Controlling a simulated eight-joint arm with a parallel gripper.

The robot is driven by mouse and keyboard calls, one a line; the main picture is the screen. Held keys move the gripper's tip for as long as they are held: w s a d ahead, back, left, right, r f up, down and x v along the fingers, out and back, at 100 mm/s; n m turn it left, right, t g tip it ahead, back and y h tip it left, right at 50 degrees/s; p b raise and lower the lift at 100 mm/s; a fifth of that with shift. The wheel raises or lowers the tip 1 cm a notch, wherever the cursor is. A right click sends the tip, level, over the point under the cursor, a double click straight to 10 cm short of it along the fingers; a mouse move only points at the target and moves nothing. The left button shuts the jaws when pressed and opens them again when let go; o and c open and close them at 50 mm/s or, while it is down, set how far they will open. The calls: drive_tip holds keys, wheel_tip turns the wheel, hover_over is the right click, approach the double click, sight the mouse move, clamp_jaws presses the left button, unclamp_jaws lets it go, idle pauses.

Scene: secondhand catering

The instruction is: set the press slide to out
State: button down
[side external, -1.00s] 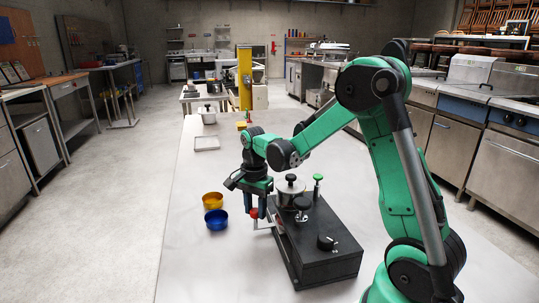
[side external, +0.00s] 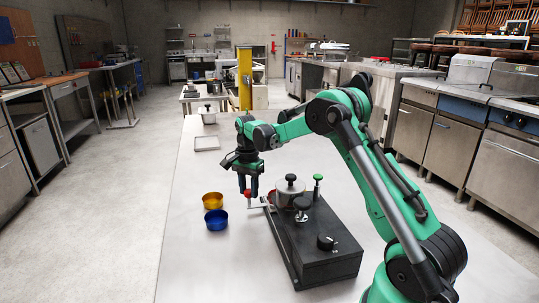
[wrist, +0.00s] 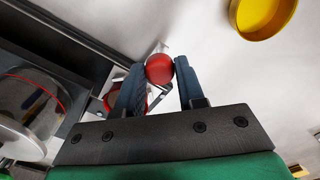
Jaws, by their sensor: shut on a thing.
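The black press (side external: 315,245) stands on the table with a silver round pot-like part (side external: 290,192) and black knobs on top. A red ball knob (side external: 248,194) on a thin metal arm sticks out at its far left end. My gripper (side external: 249,190) is over this knob; in the wrist view its two blue fingers (wrist: 160,75) are closed on the sides of the red ball (wrist: 160,69). A red-rimmed thing (wrist: 138,100) shows behind the fingers, partly hidden; a bit of red (side external: 270,197) shows beside the press too.
A yellow bowl (side external: 212,200) and a blue bowl (side external: 216,219) stand left of the press; the yellow one also shows in the wrist view (wrist: 262,18). A green-topped knob (side external: 318,180) rises at the press's far right. A shallow tray (side external: 206,143) and a pot (side external: 208,115) lie farther back.

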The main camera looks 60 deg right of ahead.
drive_tip(key=shift+w+d, duration=0.15)
drive_tip(key=shift+w, duration=0.05)
drive_tip(key=c, duration=0.5)
unclamp_jaws()
drive_tip(key=shift+c, duration=0.2)
drive_tip(key=shift+r, duration=2.8)
drive_tip(key=s+a+r+n+t, duration=0.2)
drive_tip(key=a+r+n, duration=0.3)
drive_tip(key=a, duration=0.2)
drive_tip(key=s+a+f+n+t, duration=0.2)
drive_tip(key=s+a+n+t, duration=0.3)
drive_tip(key=s+a+n, duration=0.5)
drive_tip(key=a+n, duration=0.2)
drive_tip(key=n, duration=0.1)
drive_tip(key=shift+s+a, duration=0.35)
